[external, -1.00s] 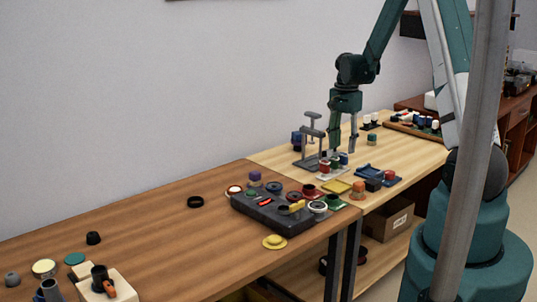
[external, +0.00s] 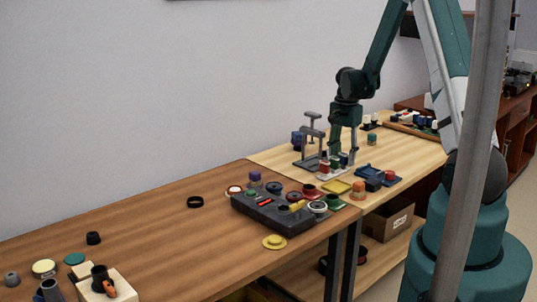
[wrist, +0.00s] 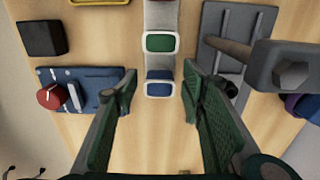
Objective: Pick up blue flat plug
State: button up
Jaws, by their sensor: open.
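The blue flat plug (wrist: 159,88) sits in a light-rimmed slot at the near end of a pale strip (wrist: 160,17) in the wrist view. My gripper (wrist: 160,80) is open, with one finger on each side of the plug and gaps between. It looks empty. In the external view my gripper (external: 344,148) is low over the far table, and the blue plug there is mostly hidden by the fingers. A green plug (wrist: 159,42) sits farther along the same strip.
A grey metal stand (wrist: 228,40) is close on the right in the wrist view. A blue tray (wrist: 98,78) with a red knob and a black block (wrist: 42,38) are on the left. A black control box (external: 270,212) stands on the nearer table.

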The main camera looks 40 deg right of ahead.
jog(key=shift+f, duration=0.25)
dwell(0.4)
jog(key=c, duration=0.9)
